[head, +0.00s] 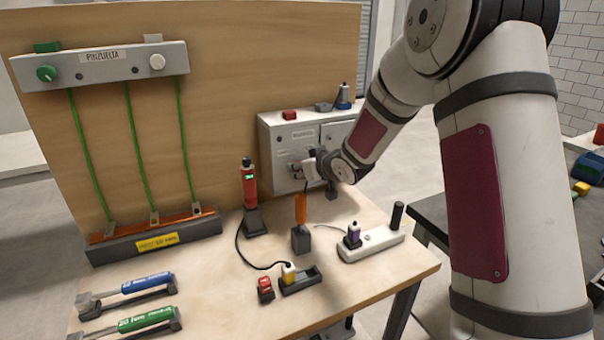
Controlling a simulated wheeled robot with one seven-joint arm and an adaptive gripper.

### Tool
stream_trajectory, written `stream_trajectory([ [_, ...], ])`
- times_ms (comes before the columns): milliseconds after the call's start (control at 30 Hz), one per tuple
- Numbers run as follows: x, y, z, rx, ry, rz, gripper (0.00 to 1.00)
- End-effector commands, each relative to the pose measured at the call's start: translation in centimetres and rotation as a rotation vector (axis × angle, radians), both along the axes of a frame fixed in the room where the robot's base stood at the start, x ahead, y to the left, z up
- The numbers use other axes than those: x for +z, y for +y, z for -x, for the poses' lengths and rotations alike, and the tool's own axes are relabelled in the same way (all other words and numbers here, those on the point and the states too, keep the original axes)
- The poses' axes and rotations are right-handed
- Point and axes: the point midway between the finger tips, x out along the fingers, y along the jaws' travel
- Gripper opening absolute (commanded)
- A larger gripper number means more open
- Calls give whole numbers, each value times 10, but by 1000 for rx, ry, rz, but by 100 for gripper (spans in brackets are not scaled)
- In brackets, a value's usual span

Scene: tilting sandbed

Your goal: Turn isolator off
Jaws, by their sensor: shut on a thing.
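A light grey electrical box (282,153) stands at the back right of the wooden bench, against the plywood board. The isolator handle (296,171) is on the front of this box, small and partly covered by my gripper. My gripper (305,170) is at the box front, reaching in from the right, with its fingers closed at the handle. The fingertips are small here and the handle's exact angle cannot be told. My wrist and arm hide the right part of the box.
A red tester (249,185) on a dark stand and an orange-handled tool (300,208) in a block stand in front of the box. A white holder (371,244), a red item (265,289) and a yellow-topped plug (289,273) lie nearer. Blue (147,283) and green (145,319) tools lie front left.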

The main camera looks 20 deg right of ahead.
Motion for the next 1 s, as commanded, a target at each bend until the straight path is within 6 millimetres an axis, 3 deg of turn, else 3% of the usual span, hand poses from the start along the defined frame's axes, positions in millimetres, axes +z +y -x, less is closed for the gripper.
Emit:
stream_trajectory([
  [500,-3,5,-2,3,-49,300,6],
  [1000,0,6,0,4,-64,409,6],
])
